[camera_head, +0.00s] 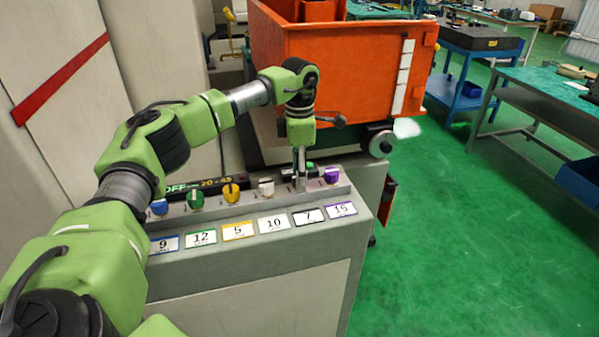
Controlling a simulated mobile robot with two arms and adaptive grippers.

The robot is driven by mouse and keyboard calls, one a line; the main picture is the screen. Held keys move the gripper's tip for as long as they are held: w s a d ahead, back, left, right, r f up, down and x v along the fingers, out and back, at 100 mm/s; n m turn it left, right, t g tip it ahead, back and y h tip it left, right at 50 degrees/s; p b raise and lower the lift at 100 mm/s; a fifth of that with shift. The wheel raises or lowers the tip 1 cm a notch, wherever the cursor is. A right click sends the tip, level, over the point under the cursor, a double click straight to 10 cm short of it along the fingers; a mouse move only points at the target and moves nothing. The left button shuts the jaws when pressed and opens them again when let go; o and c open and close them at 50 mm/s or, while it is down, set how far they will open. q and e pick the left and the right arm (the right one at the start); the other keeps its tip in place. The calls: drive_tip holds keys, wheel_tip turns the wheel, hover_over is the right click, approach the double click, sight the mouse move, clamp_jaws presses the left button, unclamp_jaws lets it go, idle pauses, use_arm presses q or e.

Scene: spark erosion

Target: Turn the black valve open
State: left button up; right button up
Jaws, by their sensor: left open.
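A row of coloured valves sits on top of a grey panel (260,248). The black-framed label "7" (309,216) marks the black valve's place, between the white valve (266,187) and the purple valve (331,175). My left gripper (300,181) points down over that place, with its fingers low at the panel top. It is open. It hides most or all of the black valve, so its handle angle and any finger contact cannot be told. My right gripper is not in view.
Yellow (231,193), green (195,198) and blue (159,207) valves continue the row to the left. A large orange bin (345,75) stands close behind the panel. Green floor (470,240) is clear at the right, before a workbench (545,95).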

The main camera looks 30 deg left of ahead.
use_arm(q)
drive_tip(key=shift+f, duration=0.35)
drive_tip(key=c, duration=1.1)
